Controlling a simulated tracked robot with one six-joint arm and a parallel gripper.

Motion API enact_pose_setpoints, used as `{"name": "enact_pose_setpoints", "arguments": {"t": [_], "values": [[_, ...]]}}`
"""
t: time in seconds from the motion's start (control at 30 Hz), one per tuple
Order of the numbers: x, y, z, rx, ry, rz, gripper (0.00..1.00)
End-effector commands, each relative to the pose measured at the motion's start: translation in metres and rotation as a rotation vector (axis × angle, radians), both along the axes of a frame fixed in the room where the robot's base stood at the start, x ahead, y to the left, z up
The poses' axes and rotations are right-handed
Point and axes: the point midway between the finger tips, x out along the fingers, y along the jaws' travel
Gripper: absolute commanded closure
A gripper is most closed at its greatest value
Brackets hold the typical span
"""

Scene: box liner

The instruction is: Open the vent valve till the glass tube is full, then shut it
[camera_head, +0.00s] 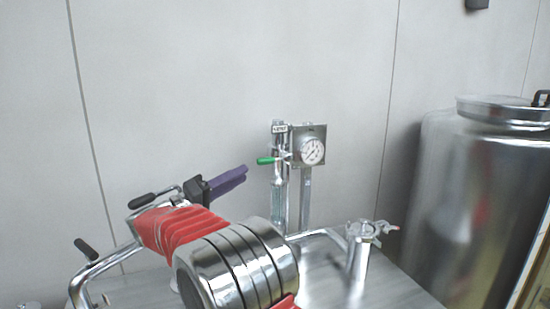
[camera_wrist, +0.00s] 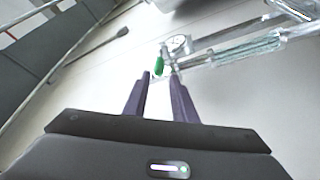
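The vent valve's green handle (camera_head: 265,160) sticks out to the left from the upright fitting, roughly level. It also shows in the wrist view (camera_wrist: 159,65), just past my fingertips and in line with the gap between them. The glass tube (camera_head: 278,200) stands upright below the valve; its lower part looks greenish, but I cannot tell the liquid level. In the wrist view the tube (camera_wrist: 240,50) runs off to the right. My gripper (camera_head: 245,170) has purple fingers pointing at the handle from the left. In the wrist view the gripper (camera_wrist: 160,77) is open and empty, apart from the handle.
A round pressure gauge (camera_head: 312,151) on a metal plate sits right of the valve. A short pipe with a clamp (camera_head: 360,250) stands on the steel lid at front right. A large steel tank (camera_head: 470,190) is at the right. The pale wall behind is bare.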

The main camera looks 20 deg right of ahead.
Motion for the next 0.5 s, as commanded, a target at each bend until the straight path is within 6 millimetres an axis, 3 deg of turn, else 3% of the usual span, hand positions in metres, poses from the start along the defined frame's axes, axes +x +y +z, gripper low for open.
{"name": "enact_pose_setpoints", "arguments": {"t": [0.5], "values": [[0.0027, -0.0082, 0.0018, -0.001, -0.002, -0.002, 0.75]]}}
